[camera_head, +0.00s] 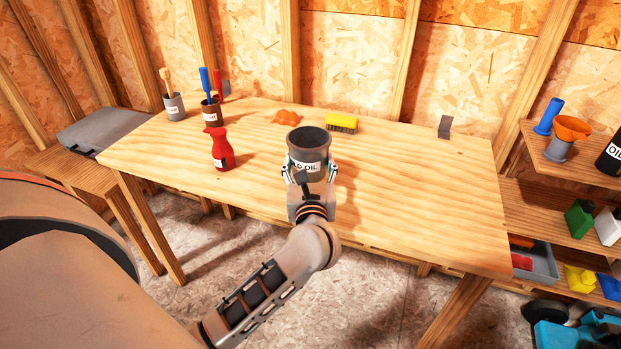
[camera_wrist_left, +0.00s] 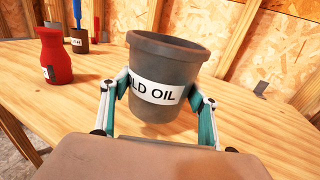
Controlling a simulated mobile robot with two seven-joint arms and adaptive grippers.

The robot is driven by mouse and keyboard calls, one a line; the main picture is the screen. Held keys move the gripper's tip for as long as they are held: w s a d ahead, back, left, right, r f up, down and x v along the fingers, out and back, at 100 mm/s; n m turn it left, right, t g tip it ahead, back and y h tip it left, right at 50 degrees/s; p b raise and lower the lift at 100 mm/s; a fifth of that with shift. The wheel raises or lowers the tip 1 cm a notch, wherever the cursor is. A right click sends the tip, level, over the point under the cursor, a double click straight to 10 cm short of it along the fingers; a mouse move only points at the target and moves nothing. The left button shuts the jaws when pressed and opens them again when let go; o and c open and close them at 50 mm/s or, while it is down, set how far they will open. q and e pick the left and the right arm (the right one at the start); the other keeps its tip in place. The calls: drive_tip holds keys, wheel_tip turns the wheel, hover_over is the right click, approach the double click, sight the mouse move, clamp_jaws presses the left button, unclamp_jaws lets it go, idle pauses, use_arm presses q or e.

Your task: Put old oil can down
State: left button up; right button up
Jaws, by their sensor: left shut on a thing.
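The old oil can (camera_head: 309,143) is a dark grey, open-topped can with a white label that reads "OLD OIL", its first letter partly covered. My left gripper (camera_head: 308,172) is shut on it, with one finger on each side. The can is upright over the middle of the wooden workbench (camera_head: 415,195). In the left wrist view the can (camera_wrist_left: 170,65) stands between the two fingers (camera_wrist_left: 160,110). I cannot tell whether its base touches the bench top. My right gripper is not in view.
A red bottle (camera_head: 221,150) stands left of the can. Behind are an orange cloth-like lump (camera_head: 287,117), a yellow brush (camera_head: 342,123) and two tool cups (camera_head: 175,107). The bench's right half is mostly clear. Shelves (camera_head: 560,210) with bottles and a funnel stand at right.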

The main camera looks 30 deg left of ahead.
use_arm(q)
wheel_tip(320, 180, down, 4)
drive_tip(key=shift+f+b, duration=0.25)
drive_tip(key=shift+b, duration=0.25)
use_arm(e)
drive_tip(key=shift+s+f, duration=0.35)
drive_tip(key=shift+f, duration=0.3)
use_arm(q)
drive_tip(key=shift+f, duration=0.15)
drive_tip(key=o, duration=1.3)
